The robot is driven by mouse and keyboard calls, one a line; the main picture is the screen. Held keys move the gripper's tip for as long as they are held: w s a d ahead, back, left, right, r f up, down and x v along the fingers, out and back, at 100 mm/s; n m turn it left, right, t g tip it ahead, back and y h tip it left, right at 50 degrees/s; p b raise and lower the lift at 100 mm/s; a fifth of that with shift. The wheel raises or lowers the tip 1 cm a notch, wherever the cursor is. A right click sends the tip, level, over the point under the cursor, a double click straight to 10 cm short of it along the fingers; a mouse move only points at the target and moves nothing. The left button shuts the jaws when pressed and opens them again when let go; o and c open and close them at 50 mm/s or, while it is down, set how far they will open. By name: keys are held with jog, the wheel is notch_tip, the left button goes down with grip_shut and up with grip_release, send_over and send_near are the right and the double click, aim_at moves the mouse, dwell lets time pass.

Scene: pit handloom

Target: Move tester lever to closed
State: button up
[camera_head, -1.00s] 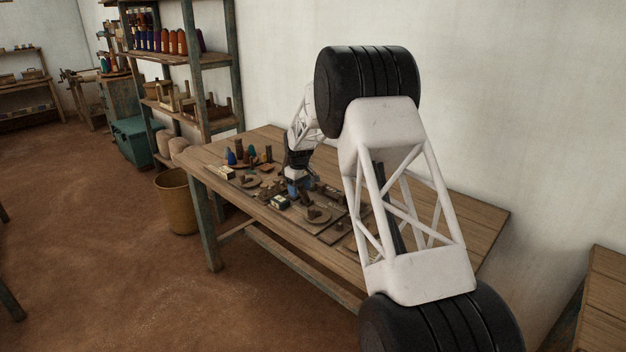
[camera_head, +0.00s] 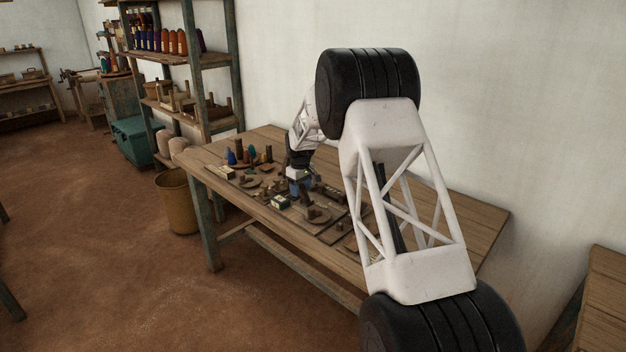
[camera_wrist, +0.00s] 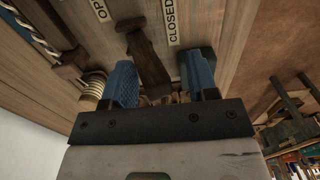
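The tester lever (camera_wrist: 148,62) is a dark wooden bar in the wrist view, on a board between a partly cut-off label beginning "OP" (camera_wrist: 100,9) and the label "CLOSED" (camera_wrist: 171,22). Its tip lies between the two labels. My gripper (camera_wrist: 160,78) has two blue fingers set apart, with the lever in the gap between them. The lever looks nearer the left finger; I cannot tell whether it touches. In the head view my gripper (camera_head: 299,186) is low over the workbench (camera_head: 262,140), among small parts, and the lever is not distinguishable.
A coil of cord (camera_wrist: 93,83) and a dark wooden block (camera_wrist: 72,66) lie left of the fingers in the wrist view. Several small pegs and round bases crowd the bench. The bench's right end (camera_head: 478,212) is clear. A basket (camera_head: 176,200) stands on the floor.

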jog(key=shift+r, duration=3.2)
jog(key=shift+r, duration=0.15)
jog(key=shift+s+d+r, duration=0.15)
jog(key=s+d+r+m, duration=0.2)
jog(key=s+d+r, duration=0.2)
jog(key=s+r, duration=0.5)
jog(key=s+d+r+m+t, duration=0.1)
jog(key=s+d+r, duration=0.35)
jog(key=s, duration=0.85)
jog(key=s+d+r+m, duration=0.2)
jog(key=s+d+r, duration=0.4)
jog(key=s, duration=0.6)
jog(key=s+d+f+m, duration=0.2)
jog(key=s, duration=1.6)
jog(key=s+d+f+m+t, duration=0.1)
jog(key=s+d+f+m, duration=0.1)
jog(key=s, duration=1.6)
jog(key=shift+d+f+t, duration=0.3)
jog(key=shift+d+f, duration=0.1)
jog(key=shift+d, duration=0.2)
